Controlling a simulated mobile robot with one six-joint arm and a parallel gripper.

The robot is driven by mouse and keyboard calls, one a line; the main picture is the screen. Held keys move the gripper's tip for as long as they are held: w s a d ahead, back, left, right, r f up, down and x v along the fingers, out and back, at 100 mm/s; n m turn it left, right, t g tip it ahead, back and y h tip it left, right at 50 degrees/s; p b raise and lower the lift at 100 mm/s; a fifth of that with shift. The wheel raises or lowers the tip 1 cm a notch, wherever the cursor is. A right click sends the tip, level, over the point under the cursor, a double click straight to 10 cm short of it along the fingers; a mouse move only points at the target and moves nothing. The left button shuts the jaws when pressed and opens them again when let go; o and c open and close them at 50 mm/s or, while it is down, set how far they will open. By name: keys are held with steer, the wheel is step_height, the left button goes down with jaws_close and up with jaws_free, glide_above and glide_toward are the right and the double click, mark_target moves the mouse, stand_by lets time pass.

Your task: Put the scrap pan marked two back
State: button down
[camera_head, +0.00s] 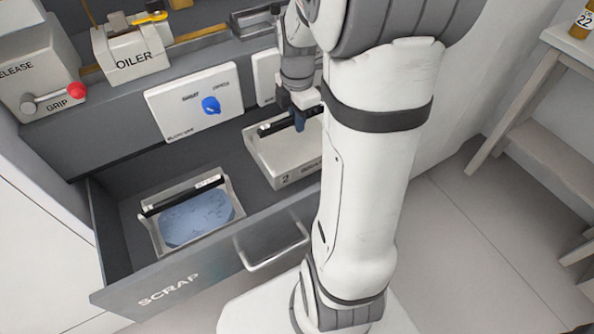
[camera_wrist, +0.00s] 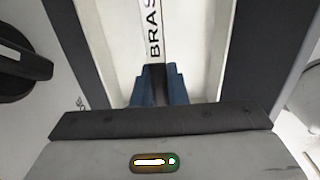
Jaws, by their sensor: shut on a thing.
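The scrap pan marked 2 (camera_head: 300,172) is a pale, shallow pan with a black bar along its back edge. It is at the right part of the open drawer marked SCRAP (camera_head: 200,279), partly hidden by my arm. My gripper (camera_head: 299,124) points down with blue fingers and is shut on the pan at its black bar. I cannot tell whether the pan touches the drawer floor. In the wrist view, my fingers (camera_wrist: 158,86) are closed beside lettering that reads "BRAS", partly cut off.
A second pan (camera_head: 158,238) with blue contents sits in the drawer's left part. The drawer handle (camera_head: 272,258) sticks out in front. Behind are a panel with a blue knob (camera_head: 211,105), an oiler box (camera_head: 136,56) and a red-knobbed grip lever (camera_head: 76,91). A shelf stand (camera_head: 548,150) is right.

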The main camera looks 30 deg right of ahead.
mark_target(297, 148)
step_height(297, 148, down, 10)
steer(key=b, duration=0.3)
steer(key=shift+r, duration=0.25)
steer(key=c, duration=1.5)
jaws_free()
steer(key=shift+o, duration=0.2)
steer(key=shift+f+b, duration=0.25)
steer(key=shift+b, duration=0.25)
steer(key=r+p, duration=0.2)
steer(key=r, duration=0.2)
steer(key=r+p, duration=0.1)
steer(key=r, duration=0.3)
steer(key=shift+s+a+p, duration=0.15)
steer(key=shift+s+p, duration=0.05)
steer(key=shift+p, duration=0.15)
steer(key=s+a+r+m+t, duration=0.1)
steer(key=s+a+r+m, duration=0.4)
steer(key=s+a+m, duration=0.6)
steer(key=a+m, duration=0.1)
steer(key=m, duration=0.6)
steer(key=shift+s+r, duration=0.15)
steer(key=shift+s, duration=0.2)
